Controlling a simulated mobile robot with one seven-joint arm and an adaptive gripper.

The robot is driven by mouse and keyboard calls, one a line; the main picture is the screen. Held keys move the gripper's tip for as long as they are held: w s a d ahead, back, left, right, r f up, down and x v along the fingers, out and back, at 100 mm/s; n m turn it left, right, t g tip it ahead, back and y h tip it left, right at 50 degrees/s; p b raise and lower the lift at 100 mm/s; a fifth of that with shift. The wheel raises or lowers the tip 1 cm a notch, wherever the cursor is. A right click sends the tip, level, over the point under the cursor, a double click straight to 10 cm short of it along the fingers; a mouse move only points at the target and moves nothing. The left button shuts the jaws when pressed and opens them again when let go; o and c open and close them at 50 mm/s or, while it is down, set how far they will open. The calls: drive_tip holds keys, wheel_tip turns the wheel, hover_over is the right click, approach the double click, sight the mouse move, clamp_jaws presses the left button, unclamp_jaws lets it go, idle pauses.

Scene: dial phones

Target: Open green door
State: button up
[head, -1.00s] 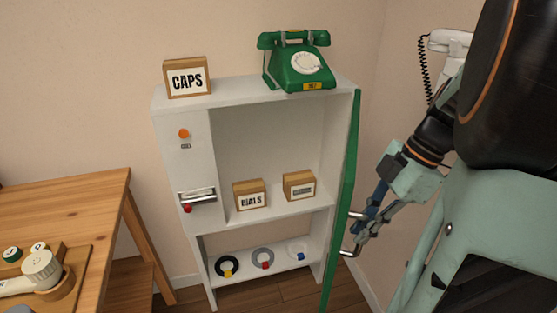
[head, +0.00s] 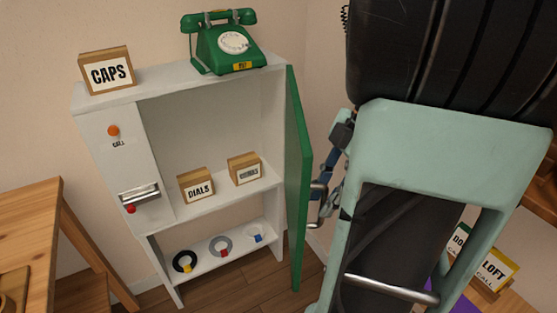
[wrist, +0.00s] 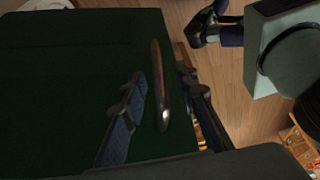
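The green door (head: 298,180) stands open at the right side of the white cabinet (head: 240,115), seen at a narrow angle in the head view. The cabinet's interior is exposed. The door's metal handle (head: 318,205) is on its right-hand face. In the wrist view the dark green door face (wrist: 70,90) fills the left, with the handle (wrist: 161,85) as an upright bar. My gripper (wrist: 163,78) is open, with one finger on each side of the handle and visible gaps. In the head view my gripper (head: 328,192) is beside the handle, partly hidden by my arm.
A green dial phone (head: 225,45) and a CAPS sign (head: 106,72) stand on the cabinet top. Shelves hold a DIALS sign (head: 196,185) and coloured rings (head: 221,246). A wooden table (head: 30,215) is at left. Bare floor (head: 225,285) lies before the cabinet.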

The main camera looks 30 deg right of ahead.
drive_tip(key=v, duration=1.2)
drive_tip(key=shift+a, duration=0.1)
drive_tip(key=shift+c, duration=0.5)
